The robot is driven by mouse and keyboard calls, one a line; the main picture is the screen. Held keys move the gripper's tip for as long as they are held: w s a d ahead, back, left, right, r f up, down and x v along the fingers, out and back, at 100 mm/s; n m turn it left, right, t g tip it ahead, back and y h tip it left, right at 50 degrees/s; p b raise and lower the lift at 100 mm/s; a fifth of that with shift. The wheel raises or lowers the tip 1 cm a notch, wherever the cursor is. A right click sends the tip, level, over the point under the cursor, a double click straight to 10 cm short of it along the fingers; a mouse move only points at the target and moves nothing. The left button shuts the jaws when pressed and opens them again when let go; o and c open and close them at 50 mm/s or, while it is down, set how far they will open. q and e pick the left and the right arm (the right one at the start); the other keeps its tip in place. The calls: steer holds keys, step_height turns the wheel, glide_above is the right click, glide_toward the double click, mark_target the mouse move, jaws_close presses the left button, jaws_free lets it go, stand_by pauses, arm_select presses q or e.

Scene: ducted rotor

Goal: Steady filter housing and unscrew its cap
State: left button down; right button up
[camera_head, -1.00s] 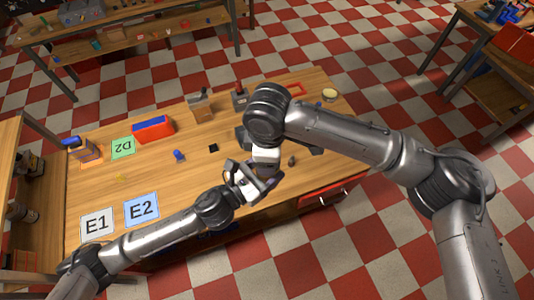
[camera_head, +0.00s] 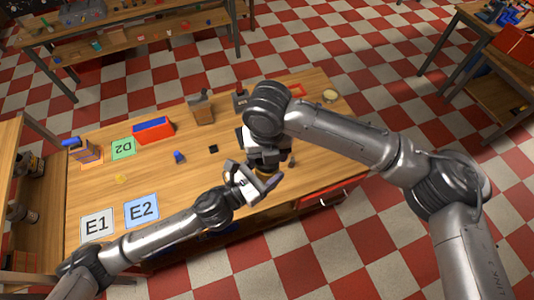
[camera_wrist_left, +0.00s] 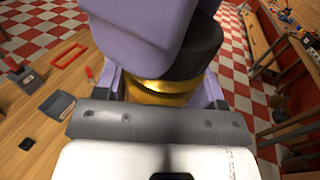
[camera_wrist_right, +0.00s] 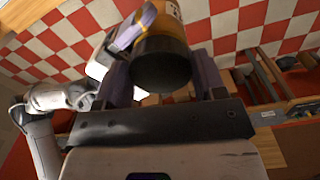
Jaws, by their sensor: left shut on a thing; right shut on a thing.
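The filter housing (camera_wrist_left: 158,92) is a gold-yellow cylinder in the left wrist view. My left gripper (camera_head: 262,185) is shut around it from the front, above the table. The black cap (camera_wrist_right: 161,63) sits on the housing and fills the space between the purple fingers of my right gripper (camera_head: 268,160), which is shut on it from above. In the right wrist view the orange-yellow housing (camera_wrist_right: 175,10) shows beyond the cap, with a left finger beside it. In the head view my arms hide most of both parts. I cannot tell whether the cap is loosened.
The wooden table (camera_head: 190,180) carries mats E1 (camera_head: 97,225), E2 (camera_head: 141,210) and D2 (camera_head: 122,148). A red bin (camera_head: 153,132), a small blue part (camera_head: 179,157) and a black square (camera_head: 213,149) lie behind and left. The table's left middle is mostly clear.

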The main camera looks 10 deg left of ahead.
arm_select(q)
steer(key=shift+s+d, duration=0.2)
steer(key=shift+s, duration=0.05)
arm_select(e)
steer(key=shift+w+d+r, duration=0.1)
steer(key=shift+w+r, duration=0.15)
steer(key=shift+r, duration=0.05)
steer(key=shift+r, duration=0.55)
arm_select(q)
steer(key=shift+w+a, duration=0.1)
arm_select(e)
steer(key=shift+s+r, duration=0.1)
steer(key=shift+r, duration=0.2)
arm_select(q)
steer(key=shift+w, duration=0.1)
arm_select(e)
steer(key=shift+s, duration=0.1)
